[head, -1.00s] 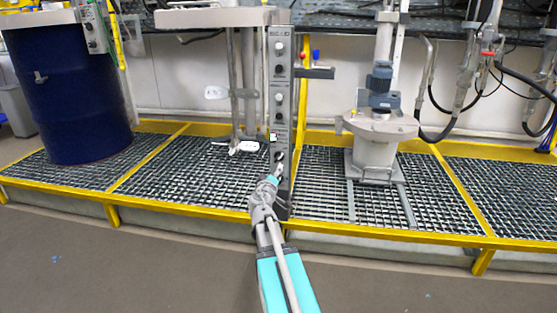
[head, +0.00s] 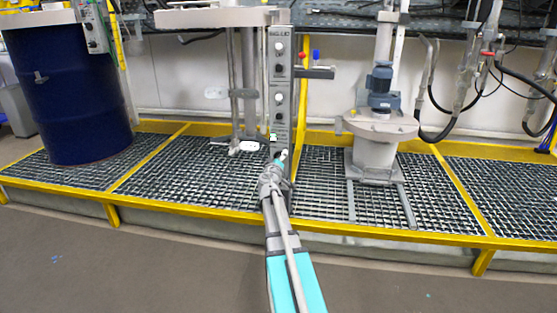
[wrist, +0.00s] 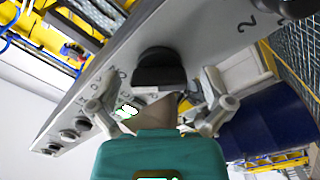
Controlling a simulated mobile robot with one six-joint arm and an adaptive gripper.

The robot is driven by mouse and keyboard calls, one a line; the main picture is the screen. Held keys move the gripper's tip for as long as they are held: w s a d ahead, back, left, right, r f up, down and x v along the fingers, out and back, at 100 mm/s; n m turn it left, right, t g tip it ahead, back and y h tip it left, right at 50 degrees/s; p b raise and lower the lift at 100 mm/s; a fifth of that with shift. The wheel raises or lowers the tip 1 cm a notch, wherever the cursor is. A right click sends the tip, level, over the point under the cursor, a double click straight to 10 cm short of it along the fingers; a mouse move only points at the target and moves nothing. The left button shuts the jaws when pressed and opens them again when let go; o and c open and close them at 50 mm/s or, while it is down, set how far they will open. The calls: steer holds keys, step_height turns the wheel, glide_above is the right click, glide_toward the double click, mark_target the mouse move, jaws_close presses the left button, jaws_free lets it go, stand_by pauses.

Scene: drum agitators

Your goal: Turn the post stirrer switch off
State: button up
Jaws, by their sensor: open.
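The post stirrer's tall grey control panel (head: 280,85) stands upright in the middle of the head view, with several knobs down its face. My gripper (head: 280,160) is at the panel's lower part there and covers what lies behind it. In the wrist view, a black rotary knob (wrist: 159,68) on the panel is just ahead of my gripper (wrist: 163,88). The gripper's fingers are open, one to the left and one to the right of the knob. I cannot tell whether they touch it. The knob's pointer position is unclear.
Another dark knob (wrist: 292,8) is at the wrist view's top right. A blue drum (head: 68,95) stands left, and a grey vessel with a blue motor (head: 380,85) stands right. A yellow-edged grating (head: 180,180) lies beneath; the floor (head: 150,265) in front is clear.

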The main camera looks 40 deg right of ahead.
steer(key=c, duration=1.1)
steer(key=shift+c, duration=0.2)
steer(key=shift+n, duration=0.3)
steer(key=n, duration=0.7)
steer(key=shift+d+n, duration=0.1)
steer(key=shift+n, duration=0.3)
steer(key=n, duration=0.3)
steer(key=shift+r+n, duration=0.1)
steer(key=shift+n, duration=2.2)
